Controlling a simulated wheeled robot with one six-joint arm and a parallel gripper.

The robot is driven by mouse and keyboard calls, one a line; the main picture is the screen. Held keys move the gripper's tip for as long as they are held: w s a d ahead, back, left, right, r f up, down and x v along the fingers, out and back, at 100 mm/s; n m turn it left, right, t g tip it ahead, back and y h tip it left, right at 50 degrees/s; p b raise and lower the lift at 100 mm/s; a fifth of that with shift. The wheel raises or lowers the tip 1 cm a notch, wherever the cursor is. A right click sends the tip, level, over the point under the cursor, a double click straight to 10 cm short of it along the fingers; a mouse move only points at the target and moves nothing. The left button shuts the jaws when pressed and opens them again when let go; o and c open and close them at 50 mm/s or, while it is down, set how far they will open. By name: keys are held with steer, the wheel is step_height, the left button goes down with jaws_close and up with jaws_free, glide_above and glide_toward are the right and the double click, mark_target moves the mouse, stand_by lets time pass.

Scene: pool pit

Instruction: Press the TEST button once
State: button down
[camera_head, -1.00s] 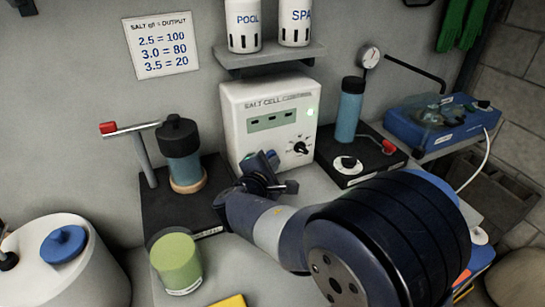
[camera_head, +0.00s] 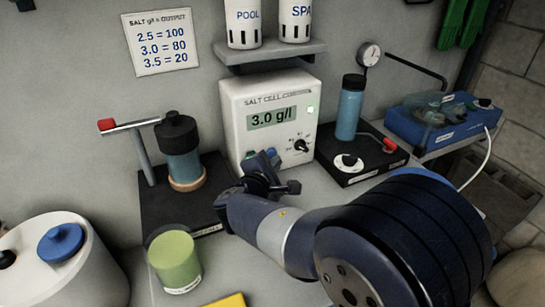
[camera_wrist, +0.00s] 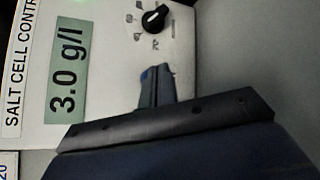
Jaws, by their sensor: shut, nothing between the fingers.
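The white salt cell control box (camera_head: 234,100) stands at the back of the bench. Its display (camera_head: 271,118) reads 3.0 g/l, and this also shows in the wrist view (camera_wrist: 68,85). My gripper (camera_head: 264,158) is at the lower front face of the box, left of the dial. In the wrist view its blue-tipped fingers (camera_wrist: 157,72) are together and empty, against or very near the panel. The TEST button is not visible; the fingers may hide it.
A pump-like blue cylinder (camera_head: 182,160) with a red-handled lever stands left. A green-lidded jar (camera_head: 175,262) is in front of it. A blue bottle (camera_head: 349,107) on a black base stands right, beside a blue case (camera_head: 440,125). A shelf (camera_head: 270,54) overhangs the box.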

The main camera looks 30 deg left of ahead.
steer(key=shift+s+d, duration=0.1)
steer(key=shift+d, duration=0.05)
steer(key=shift+s+d+b, duration=0.65)
steer(key=shift+s+d, duration=0.15)
steer(key=shift+d, duration=0.2)
steer(key=shift+s+d+b, duration=0.6)
steer(key=shift+s+d, duration=0.2)
steer(key=shift+d, duration=0.2)
steer(key=shift+w+a+r+p, duration=0.2)
steer(key=shift+w+a+p, duration=0.35)
steer(key=shift+a+p, duration=0.15)
steer(key=shift+p, duration=1)
steer(key=shift+p, duration=0.4)
